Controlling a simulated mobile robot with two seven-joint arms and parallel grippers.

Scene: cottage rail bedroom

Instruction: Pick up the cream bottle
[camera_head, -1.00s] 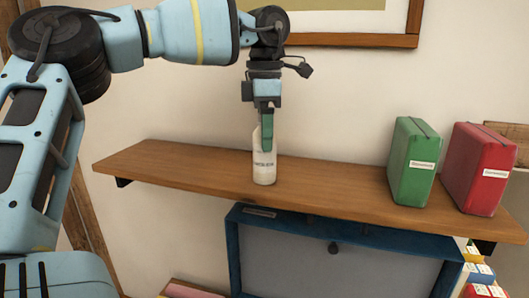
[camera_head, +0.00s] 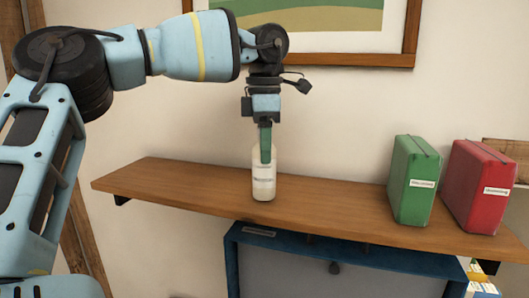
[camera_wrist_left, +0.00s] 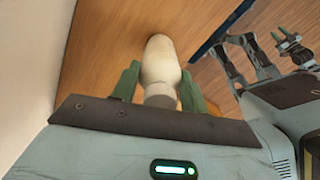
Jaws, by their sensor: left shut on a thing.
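The cream bottle (camera_head: 264,185) is upright at the wood shelf (camera_head: 330,207), left of the boxes. It is pale with a white label. My left gripper (camera_head: 265,150) points down from above and is shut on its upper part. In the left wrist view the bottle (camera_wrist_left: 160,65) is between the two green fingers. I cannot tell if its base touches the shelf.
A green box (camera_head: 413,180) and a red box (camera_head: 478,187) stand on the shelf's right part. A blue-framed panel (camera_head: 345,240) is below the shelf. A framed picture (camera_head: 340,55) hangs on the wall behind. The shelf between bottle and green box is clear.

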